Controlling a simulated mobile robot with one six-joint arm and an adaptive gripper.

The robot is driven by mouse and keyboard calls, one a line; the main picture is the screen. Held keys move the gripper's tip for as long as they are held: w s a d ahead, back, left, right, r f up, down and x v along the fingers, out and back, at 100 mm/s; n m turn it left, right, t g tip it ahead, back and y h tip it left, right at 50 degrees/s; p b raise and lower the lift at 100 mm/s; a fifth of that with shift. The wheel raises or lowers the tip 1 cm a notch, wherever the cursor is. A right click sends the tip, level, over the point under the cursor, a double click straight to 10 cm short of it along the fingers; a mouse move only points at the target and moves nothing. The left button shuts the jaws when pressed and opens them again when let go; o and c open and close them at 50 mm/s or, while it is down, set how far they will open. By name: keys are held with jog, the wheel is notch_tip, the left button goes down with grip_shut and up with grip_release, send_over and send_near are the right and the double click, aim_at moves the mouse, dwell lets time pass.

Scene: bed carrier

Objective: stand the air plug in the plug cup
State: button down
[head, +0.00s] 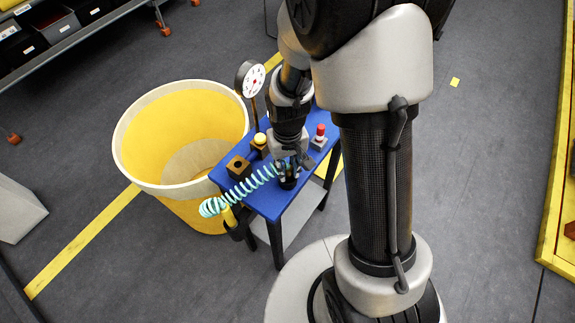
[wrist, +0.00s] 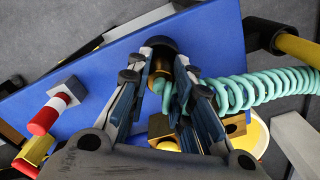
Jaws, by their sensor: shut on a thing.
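My gripper (head: 288,170) is over the front part of the blue table (head: 270,200). In the wrist view its fingers (wrist: 172,78) are shut on the air plug (wrist: 160,66), whose brass body shows between them. A teal coiled hose (head: 238,193) runs from the plug out past the table's left edge; it also shows in the wrist view (wrist: 255,90). A dark round piece (wrist: 160,43) lies just beyond the fingertips and looks like the plug cup. The fingers hide the plug's lower end, so I cannot tell whether it is inside or above the cup.
A large yellow bin (head: 180,105) is close at the left. The floor at right is mostly clear.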

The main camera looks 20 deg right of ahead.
jog(key=shift+f+b, duration=0.75)
jog(key=shift+f, duration=0.25)
dwell(0.7)
jog(key=c, duration=1.3)
grip_release()
jog(key=shift+c, duration=0.2)
jog(key=shift+r, duration=0.1)
notch_tip(320, 180, up, 12)
jog(key=shift+f, duration=0.2)
jog(key=shift+r, duration=0.15)
